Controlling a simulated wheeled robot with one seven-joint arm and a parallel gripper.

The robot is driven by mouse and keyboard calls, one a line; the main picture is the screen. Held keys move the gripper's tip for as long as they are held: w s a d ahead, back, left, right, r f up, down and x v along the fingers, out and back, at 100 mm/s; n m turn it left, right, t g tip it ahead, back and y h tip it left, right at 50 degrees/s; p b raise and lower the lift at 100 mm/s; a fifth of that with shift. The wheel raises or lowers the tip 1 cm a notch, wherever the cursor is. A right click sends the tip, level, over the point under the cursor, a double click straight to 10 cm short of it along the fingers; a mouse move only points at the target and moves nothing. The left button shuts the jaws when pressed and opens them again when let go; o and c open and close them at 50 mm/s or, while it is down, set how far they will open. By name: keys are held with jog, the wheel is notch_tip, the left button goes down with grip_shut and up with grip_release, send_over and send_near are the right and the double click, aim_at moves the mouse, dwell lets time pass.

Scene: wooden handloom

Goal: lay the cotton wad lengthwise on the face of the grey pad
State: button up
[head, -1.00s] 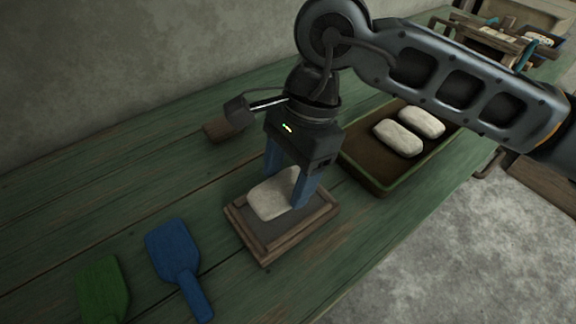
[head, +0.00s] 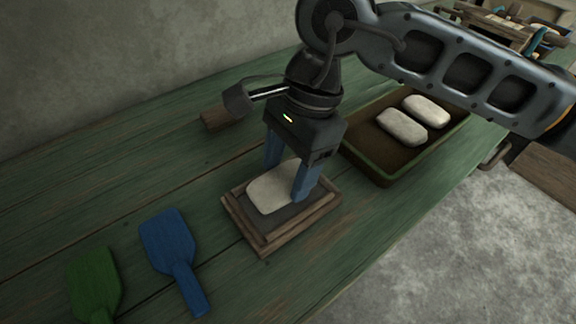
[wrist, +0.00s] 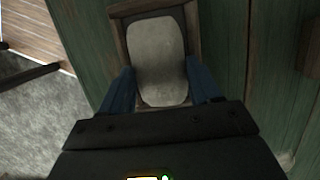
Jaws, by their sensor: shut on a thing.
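A pale cotton wad (head: 270,190) is between the blue fingers of my gripper (head: 289,180), which is shut on it. The wad is over the grey pad (head: 290,215), which sits in a wooden frame on the green table. In the wrist view the wad (wrist: 157,60) lies along the length of the wooden frame (wrist: 119,27), with my gripper (wrist: 160,92) holding its near part. The wad covers most of the pad's face. I cannot tell whether the wad's underside touches the pad.
A tray (head: 376,172) with two more wads (head: 402,127) stands at the right. A blue paddle (head: 170,245) and a green paddle (head: 95,282) lie at the left. A small brown block (head: 216,119) lies behind. The table between the paddles and the frame is clear.

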jog(key=o, duration=0.9)
jog(key=shift+r+p, duration=1.45)
jog(key=shift+r, duration=2.6)
